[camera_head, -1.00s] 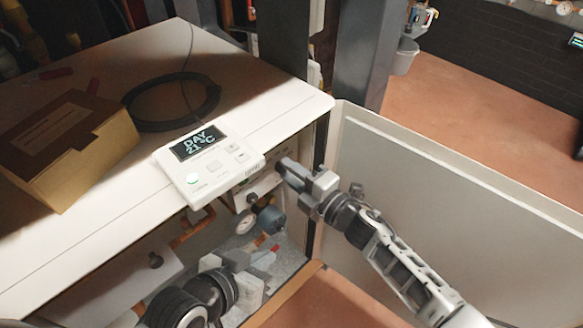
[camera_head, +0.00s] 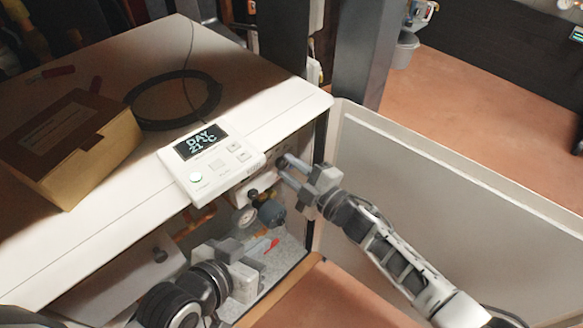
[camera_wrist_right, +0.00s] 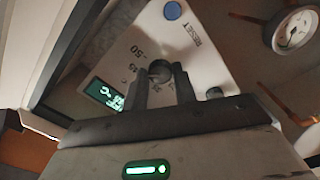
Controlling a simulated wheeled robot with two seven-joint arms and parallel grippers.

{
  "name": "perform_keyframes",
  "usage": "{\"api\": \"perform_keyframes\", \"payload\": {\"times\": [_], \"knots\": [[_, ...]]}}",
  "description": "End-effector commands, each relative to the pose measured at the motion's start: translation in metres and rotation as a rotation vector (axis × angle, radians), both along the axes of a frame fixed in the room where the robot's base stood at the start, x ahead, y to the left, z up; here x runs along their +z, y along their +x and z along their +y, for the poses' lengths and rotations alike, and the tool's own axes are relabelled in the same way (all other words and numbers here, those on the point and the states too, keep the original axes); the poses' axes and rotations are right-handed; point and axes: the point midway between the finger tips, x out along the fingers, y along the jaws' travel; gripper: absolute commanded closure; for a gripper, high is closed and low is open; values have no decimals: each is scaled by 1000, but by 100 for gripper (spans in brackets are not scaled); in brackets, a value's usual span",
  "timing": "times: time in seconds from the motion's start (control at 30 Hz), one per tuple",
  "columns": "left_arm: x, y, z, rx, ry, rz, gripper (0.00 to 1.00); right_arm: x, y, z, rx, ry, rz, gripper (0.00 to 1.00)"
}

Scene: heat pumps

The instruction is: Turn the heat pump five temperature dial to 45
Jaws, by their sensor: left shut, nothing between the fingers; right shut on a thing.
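The temperature dial, a small dark round knob (camera_wrist_right: 160,70), sits on a white control panel (camera_wrist_right: 190,52) in the right wrist view. Printed marks, including 50, surround it. A small lit display (camera_wrist_right: 105,95) shows °C; its digits are not readable. My right gripper (camera_wrist_right: 161,82) is shut with its fingers on either side of the knob. In the head view my right gripper (camera_head: 283,167) reaches into the open cabinet below its top edge, and the dial is hidden there. My left gripper (camera_head: 256,272) is shut and empty, low in front of the cabinet opening.
A white thermostat (camera_head: 210,165) reading DAY 21 °C lies on the cabinet top, beside a cardboard box (camera_head: 70,145) and a black cable coil (camera_head: 135,112). A blue button (camera_wrist_right: 172,10) by RESET and a round gauge (camera_wrist_right: 293,32) are near the dial. The open door (camera_head: 420,195) stands right.

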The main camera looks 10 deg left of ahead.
Motion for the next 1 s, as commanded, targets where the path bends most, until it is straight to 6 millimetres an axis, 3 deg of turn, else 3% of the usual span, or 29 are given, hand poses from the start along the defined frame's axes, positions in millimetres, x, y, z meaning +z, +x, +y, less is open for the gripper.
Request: {"api": "perform_keyframes", "payload": {"times": [0.23,0.27,0.33,0.77,1.0], "knots": [[-1,-1,0,0,0,2,100,0,1,-1,-4,-2,0,95],[-1,-1,0,0,0,2,100,0,1,-1,-4,-2,0,67],[-1,-1,0,1,1,3,100,0,1,-1,-3,-2,-1,51],[-4,-2,0,-1,3,12,100,0,-1,-2,-1,-2,-1,51],[12,0,2,6,7,-13,100,1,-19,-30,-1,-5,1,51]]}}
